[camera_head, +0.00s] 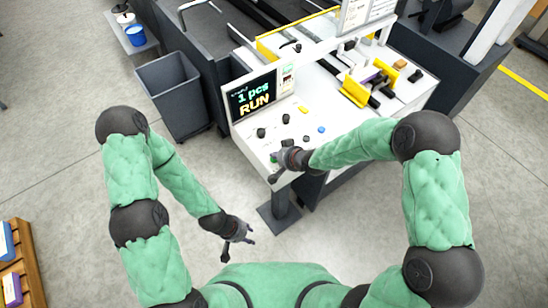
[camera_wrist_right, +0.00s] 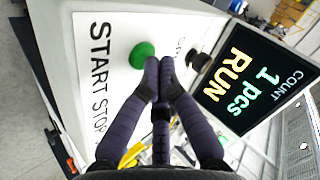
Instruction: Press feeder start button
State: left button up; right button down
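The green start button (camera_wrist_right: 141,54) sits on the white control panel by the printed word START in the right wrist view. In the head view a small part of the green button (camera_head: 273,157) shows at the panel's front corner. My right gripper (camera_wrist_right: 160,68) is shut and empty, its fingertips together just beside the button's edge; I cannot tell if they touch it. It also shows in the head view (camera_head: 275,171). The screen (camera_wrist_right: 253,78) reads COUNT, 1 pcs and RUN. My left gripper (camera_head: 238,246) is open and empty, low in front of the machine.
Several black knobs (camera_head: 261,133) and a blue button (camera_head: 321,129) stand on the panel. A black knob (camera_wrist_right: 199,62) is close to my right fingertips. A grey bin (camera_head: 172,95) stands left of the machine. The floor in front is clear.

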jog(key=shift+r+p, duration=0.7)
jog(key=shift+r, duration=0.15)
notch_tip(320, 180, up, 5)
jog(key=p, duration=0.4)
dwell(0.8)
